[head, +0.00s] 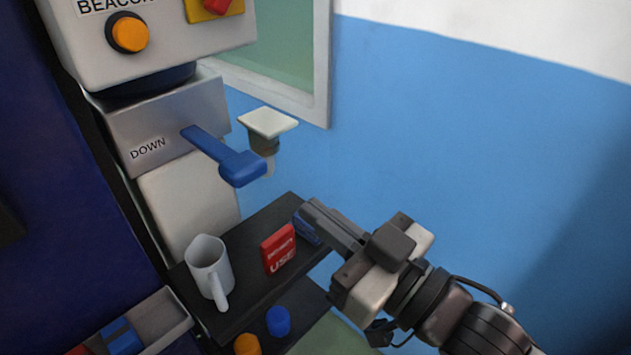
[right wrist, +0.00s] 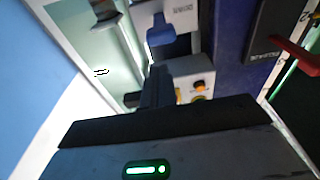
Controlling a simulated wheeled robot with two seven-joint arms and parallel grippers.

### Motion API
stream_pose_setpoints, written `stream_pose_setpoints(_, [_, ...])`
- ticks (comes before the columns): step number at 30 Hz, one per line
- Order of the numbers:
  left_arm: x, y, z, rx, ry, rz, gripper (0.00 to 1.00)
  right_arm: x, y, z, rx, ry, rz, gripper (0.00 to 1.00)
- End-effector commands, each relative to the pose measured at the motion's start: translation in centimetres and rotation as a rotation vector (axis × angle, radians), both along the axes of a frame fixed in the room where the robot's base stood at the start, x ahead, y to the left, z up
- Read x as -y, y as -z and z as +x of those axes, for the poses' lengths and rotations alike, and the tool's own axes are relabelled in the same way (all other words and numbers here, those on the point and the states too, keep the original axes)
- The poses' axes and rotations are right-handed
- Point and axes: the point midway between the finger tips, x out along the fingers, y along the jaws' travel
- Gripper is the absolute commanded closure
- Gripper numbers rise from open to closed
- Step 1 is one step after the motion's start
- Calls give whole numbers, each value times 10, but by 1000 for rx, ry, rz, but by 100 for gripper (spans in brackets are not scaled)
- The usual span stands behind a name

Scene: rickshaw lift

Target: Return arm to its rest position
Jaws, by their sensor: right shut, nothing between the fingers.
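My right gripper (head: 312,217) comes in from the lower right in the head view. Its fingers are shut with nothing between them. They are over the right part of a dark shelf, near a red box and a blue item. In the right wrist view the shut fingers (right wrist: 156,88) point toward the control boxes. My left gripper is in neither view.
A blue lever (head: 225,158) sticks out from a grey box marked DOWN (head: 160,120). A white mug (head: 208,270) and a red box (head: 279,248) stand on the dark shelf (head: 240,315). A white-topped fixture (head: 268,122) is behind the lever. The blue wall (head: 480,130) is at the right.

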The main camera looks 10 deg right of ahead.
Motion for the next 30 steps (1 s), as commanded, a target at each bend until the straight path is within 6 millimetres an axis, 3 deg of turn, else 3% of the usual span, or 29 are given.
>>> stream_pose_setpoints(5, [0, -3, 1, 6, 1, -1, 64, 3, 10, 4, -23, 21, -5, 100])
stream_pose_setpoints(8, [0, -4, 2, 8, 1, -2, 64, 13, 45, 15, -100, 87, -32, 100])
stream_pose_setpoints(11, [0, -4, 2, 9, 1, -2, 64, 32, 107, 21, -229, 185, -87, 100])
stream_pose_setpoints(15, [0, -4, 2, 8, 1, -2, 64, 62, 200, 6, -432, 305, -182, 100])
stream_pose_setpoints(18, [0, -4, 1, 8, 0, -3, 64, 79, 252, -16, -554, 358, -243, 100])
stream_pose_setpoints(21, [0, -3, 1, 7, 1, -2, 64, 91, 288, -38, -642, 389, -289, 100])
stream_pose_setpoints(24, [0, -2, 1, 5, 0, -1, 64, 97, 307, -52, -691, 405, -314, 100])
stream_pose_setpoints(30, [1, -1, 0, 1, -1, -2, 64, 100, 314, -58, -710, 409, -325, 100])
